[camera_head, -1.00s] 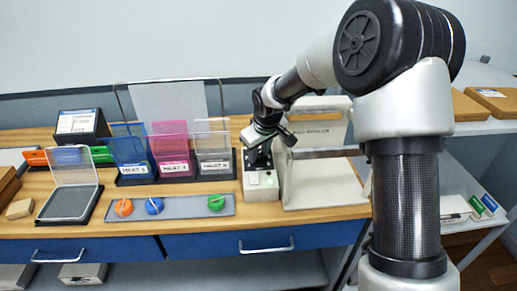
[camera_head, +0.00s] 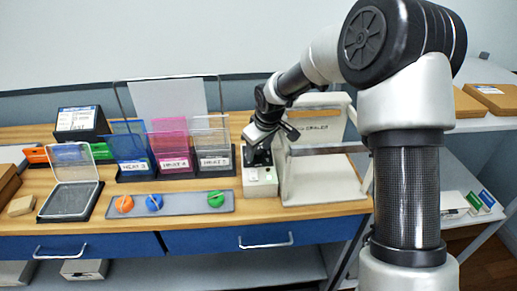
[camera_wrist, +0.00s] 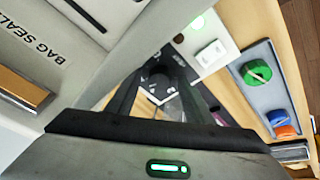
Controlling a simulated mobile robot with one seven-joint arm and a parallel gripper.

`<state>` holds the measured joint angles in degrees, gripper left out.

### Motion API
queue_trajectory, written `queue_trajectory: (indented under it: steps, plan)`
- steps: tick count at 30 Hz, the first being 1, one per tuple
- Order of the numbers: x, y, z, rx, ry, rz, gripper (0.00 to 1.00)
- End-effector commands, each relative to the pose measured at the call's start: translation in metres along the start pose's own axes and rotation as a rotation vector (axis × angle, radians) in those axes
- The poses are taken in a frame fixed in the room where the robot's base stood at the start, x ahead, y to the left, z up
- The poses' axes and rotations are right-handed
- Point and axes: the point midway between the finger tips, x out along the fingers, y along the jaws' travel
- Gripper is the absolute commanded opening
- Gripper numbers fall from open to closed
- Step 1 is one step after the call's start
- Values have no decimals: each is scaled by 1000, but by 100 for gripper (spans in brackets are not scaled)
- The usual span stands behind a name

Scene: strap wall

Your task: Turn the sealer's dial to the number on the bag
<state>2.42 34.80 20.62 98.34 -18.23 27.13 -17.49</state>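The bag sealer (camera_head: 322,170) is a pale machine at the right of the bench; its lettering shows in the wrist view (camera_wrist: 30,47). The black round dial (camera_wrist: 160,76) sits on a dark scale plate, whose numbers I cannot read. My gripper (camera_wrist: 160,88) points down at the dial, its dark fingers apart on either side; contact is not clear. Blue (camera_head: 130,140), pink (camera_head: 170,138) and clear (camera_head: 212,136) upright panels carry HEAT labels with hard-to-read numbers.
A grey tray (camera_head: 183,206) in front holds orange, blue and green knobs. A hinged clear-lidded case (camera_head: 68,202) stands at left, near a dark sign block (camera_head: 78,120). The sealer's body stands close beside my gripper.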

Motion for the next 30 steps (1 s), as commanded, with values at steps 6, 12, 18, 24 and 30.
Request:
queue_trajectory:
  steps: [6, 12, 18, 24, 30]
  plan:
    - [0, -1, 0, 6, 0, 2, 47]
    - [3, -3, 0, 116, -6, 31, 47]
    - [4, -4, -2, 345, -20, 90, 47]
    - [2, -5, -3, 591, -37, 152, 47]
    - [-13, -5, -7, 784, -46, 200, 47]
